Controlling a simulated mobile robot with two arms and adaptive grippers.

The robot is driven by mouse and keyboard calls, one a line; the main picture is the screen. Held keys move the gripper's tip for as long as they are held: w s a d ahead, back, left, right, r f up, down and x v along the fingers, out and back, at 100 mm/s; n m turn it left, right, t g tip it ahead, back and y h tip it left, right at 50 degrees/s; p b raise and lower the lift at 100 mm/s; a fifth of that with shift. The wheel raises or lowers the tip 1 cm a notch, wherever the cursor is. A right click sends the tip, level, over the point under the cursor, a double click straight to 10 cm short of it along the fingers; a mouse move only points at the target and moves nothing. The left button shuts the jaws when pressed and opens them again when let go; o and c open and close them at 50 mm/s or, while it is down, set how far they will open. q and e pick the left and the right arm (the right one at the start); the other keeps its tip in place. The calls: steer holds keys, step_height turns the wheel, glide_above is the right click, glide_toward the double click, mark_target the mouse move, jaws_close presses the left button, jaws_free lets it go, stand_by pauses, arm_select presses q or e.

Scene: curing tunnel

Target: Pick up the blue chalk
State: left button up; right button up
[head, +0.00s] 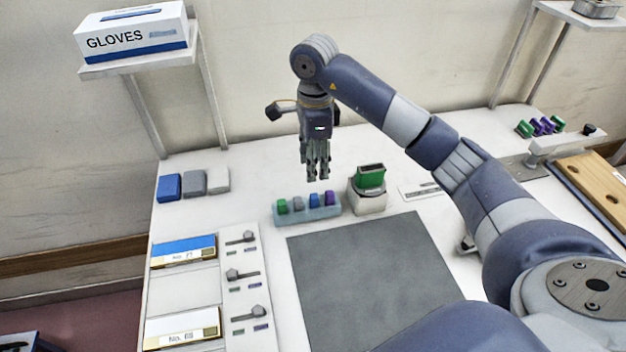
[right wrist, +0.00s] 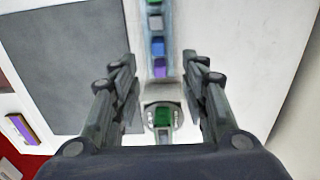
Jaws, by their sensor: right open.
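A small blue piece, which I take for the blue chalk (head: 314,199), sits in a pale blue rack (head: 290,218) on the white table, between a grey piece (head: 298,202) and a purple piece (head: 330,197). A green piece (head: 282,206) is at the rack's left end. My right gripper (head: 318,177) points down above the rack, open and empty, apart from the pieces. In the right wrist view the blue chalk (right wrist: 157,47) shows beyond the fingertips, roughly in line with the gap between the fingers. My left gripper is not in view.
A pale stand with a green block (head: 371,177) is right of the rack. A dark grey mat (head: 370,280) lies in front. Larger blue (head: 169,187), grey and white blocks are at the left. A gloves box (head: 130,32) sits on a shelf above.

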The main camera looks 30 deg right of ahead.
mark_target(314, 195)
steer(key=f, duration=0.2)
steer(key=f+p, duration=0.1)
steer(key=f, duration=0.1)
steer(key=shift+s+a, duration=0.1)
steer(key=shift+s, duration=0.1)
steer(key=shift+f, duration=0.6)
step_height(314, 195, down, 5)
steer(key=p, duration=0.3)
steer(key=shift+r, duration=0.2)
steer(key=shift+f, duration=0.25)
steer(key=shift+c, duration=1.1)
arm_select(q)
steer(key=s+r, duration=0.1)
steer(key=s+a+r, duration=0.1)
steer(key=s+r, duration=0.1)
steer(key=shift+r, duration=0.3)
arm_select(e)
steer(key=c, duration=0.7)
